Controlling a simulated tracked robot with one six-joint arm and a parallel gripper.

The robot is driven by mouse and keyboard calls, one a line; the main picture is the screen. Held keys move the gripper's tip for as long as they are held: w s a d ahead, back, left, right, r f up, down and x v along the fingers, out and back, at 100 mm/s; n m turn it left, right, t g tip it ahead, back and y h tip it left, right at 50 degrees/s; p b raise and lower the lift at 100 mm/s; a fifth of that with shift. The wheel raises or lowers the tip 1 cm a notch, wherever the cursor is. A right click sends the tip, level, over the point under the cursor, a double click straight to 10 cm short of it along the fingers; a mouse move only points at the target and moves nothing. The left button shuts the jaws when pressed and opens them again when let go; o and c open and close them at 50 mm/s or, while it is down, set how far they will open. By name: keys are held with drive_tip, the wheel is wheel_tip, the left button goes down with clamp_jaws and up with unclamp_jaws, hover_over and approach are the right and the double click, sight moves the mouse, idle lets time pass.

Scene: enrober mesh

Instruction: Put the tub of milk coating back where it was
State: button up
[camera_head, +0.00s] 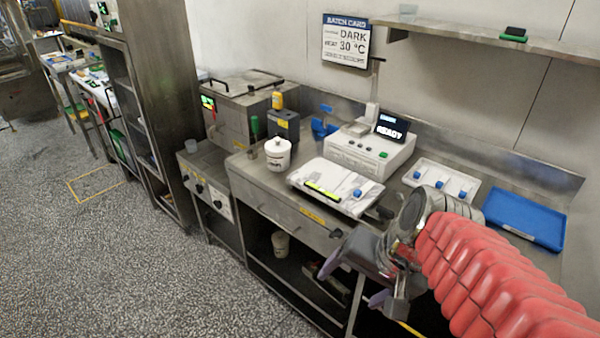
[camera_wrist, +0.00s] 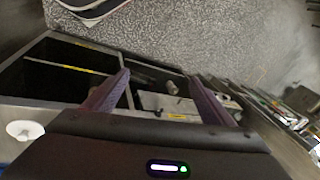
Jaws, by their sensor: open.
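A white lidded tub (camera_head: 278,155) with a dark mark on its front stands upright on the steel counter (camera_head: 300,208), left of a white tray. A second pale tub (camera_head: 280,243) sits on the shelf under the counter, in shadow. I cannot read which of them is milk coating. My gripper (camera_head: 350,282) is open and empty, in front of the counter and right of both tubs. In the wrist view, my gripper (camera_wrist: 158,80) has its two purple fingers spread, with the dark under-counter shelves beyond them. A round white lid-like thing (camera_wrist: 25,130) shows at the left there.
A white tray (camera_head: 335,187), a scale reading READY (camera_head: 370,150), a white holder with blue knobs (camera_head: 441,180) and a blue tray (camera_head: 525,217) crowd the counter. A batch card (camera_head: 346,42) reads DARK, 30 °C. A tall steel cabinet (camera_head: 160,90) stands left. The speckled floor (camera_head: 130,260) is open.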

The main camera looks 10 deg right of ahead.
drive_tip(key=r+n, duration=0.1)
drive_tip(key=n, duration=0.1)
drive_tip(key=a+r+n+t+h, duration=0.1)
drive_tip(key=n, duration=0.1)
drive_tip(key=s+r+n+h, duration=0.1)
drive_tip(key=r+n, duration=0.1)
drive_tip(key=n, duration=0.1)
drive_tip(key=shift+s+a+r+t, duration=0.1)
drive_tip(key=shift+a+t, duration=0.15)
drive_tip(key=shift+t, duration=0.05)
drive_tip(key=shift+c, duration=0.7)
